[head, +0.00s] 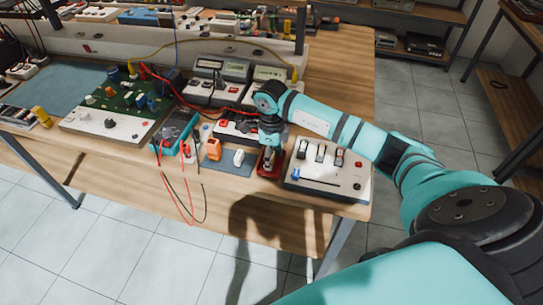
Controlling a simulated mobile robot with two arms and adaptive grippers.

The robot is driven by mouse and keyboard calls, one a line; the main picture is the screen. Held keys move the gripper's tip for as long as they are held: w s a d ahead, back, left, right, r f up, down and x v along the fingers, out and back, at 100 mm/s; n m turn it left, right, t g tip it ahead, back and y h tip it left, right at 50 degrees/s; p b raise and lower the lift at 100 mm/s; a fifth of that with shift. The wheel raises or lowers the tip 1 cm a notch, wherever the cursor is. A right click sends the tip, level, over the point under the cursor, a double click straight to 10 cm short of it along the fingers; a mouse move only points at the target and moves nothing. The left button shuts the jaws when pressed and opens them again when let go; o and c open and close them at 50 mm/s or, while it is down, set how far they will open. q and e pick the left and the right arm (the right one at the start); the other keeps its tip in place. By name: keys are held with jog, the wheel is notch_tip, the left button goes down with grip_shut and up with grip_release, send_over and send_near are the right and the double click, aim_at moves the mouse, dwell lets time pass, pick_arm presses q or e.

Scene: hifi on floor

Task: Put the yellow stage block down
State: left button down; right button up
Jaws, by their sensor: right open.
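A yellow block (41,116) stands near the front left edge of the workbench, beside some small pale and dark parts. I cannot be sure that it is the stage block. My right gripper (270,155) points down at the bench's front edge, far to the right of the yellow block. It is open, over a dark red tray or base (268,172); its fingertips are small and I cannot tell if they touch anything there. An orange block (213,149) stands to the left of this gripper. My left gripper is out of view.
A grey switch panel (328,170) lies just right of my right gripper. A green circuit board (123,100) and meters (218,75) crowd the bench (345,75).

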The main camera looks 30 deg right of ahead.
notch_tip(320, 180, up, 12)
jog(key=b, duration=0.2)
